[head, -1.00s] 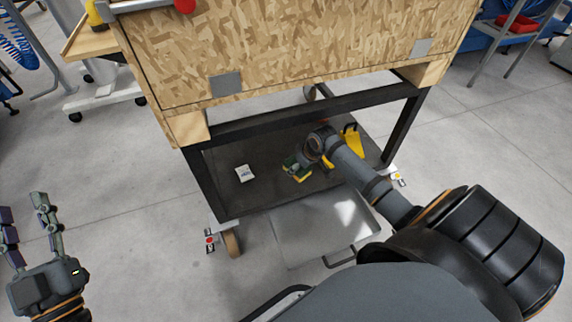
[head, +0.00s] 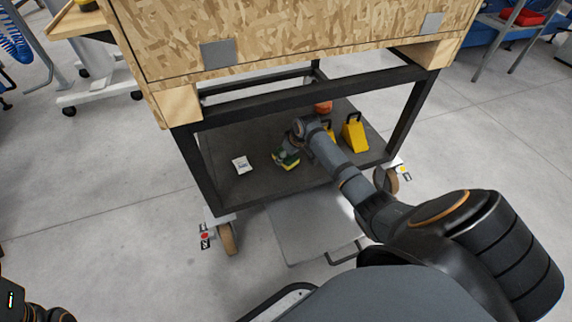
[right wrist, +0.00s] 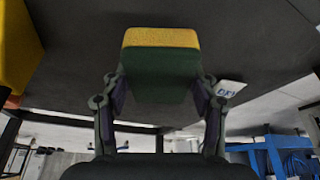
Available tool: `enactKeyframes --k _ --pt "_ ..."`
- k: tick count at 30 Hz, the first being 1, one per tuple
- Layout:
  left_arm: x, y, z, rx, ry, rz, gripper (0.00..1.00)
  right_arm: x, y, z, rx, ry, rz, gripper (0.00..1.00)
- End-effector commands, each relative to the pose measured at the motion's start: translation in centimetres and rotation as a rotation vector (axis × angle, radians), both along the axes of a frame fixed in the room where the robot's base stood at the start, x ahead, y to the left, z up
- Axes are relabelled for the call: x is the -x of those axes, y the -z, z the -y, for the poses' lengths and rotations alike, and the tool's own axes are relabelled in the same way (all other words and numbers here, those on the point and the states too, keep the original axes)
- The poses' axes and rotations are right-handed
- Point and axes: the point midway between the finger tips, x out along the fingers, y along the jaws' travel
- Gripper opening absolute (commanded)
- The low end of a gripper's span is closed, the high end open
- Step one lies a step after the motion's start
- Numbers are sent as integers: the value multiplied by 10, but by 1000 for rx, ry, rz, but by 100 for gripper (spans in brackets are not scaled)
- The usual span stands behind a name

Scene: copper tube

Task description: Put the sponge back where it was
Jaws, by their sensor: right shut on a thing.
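The sponge (head: 287,160), dark green with a yellow layer, is at the lower shelf (head: 250,190) of the wooden-sided cart. My right gripper (head: 284,157) reaches in under the cart top and is shut on it. In the right wrist view the sponge (right wrist: 160,65) sits between the two fingers, yellow edge outward, with the dark shelf beyond. I cannot tell whether the sponge touches the shelf. Of my left gripper, only the dark body (head: 12,297) shows at the lower left corner; its fingers are out of frame.
A small white packet (head: 242,165) lies on the shelf left of the sponge. Yellow holders (head: 354,133) and an orange-red object (head: 323,107) stand to the right and behind. Black cart legs (head: 195,172) frame the opening. The shelf's front left is bare.

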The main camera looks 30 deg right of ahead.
Motion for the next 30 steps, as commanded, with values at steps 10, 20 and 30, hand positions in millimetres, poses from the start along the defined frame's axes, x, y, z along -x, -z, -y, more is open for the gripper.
enactKeyframes --k 10,20,30 --pt "-2 35 1 -3 -20 -2 40 -6 39 -1 0 -1 1 25" --pt "-2 31 1 -4 -22 -3 40 -5 37 -1 -1 -1 0 25" --pt "-2 31 1 -4 -22 -3 40 -5 38 0 0 -1 0 82"
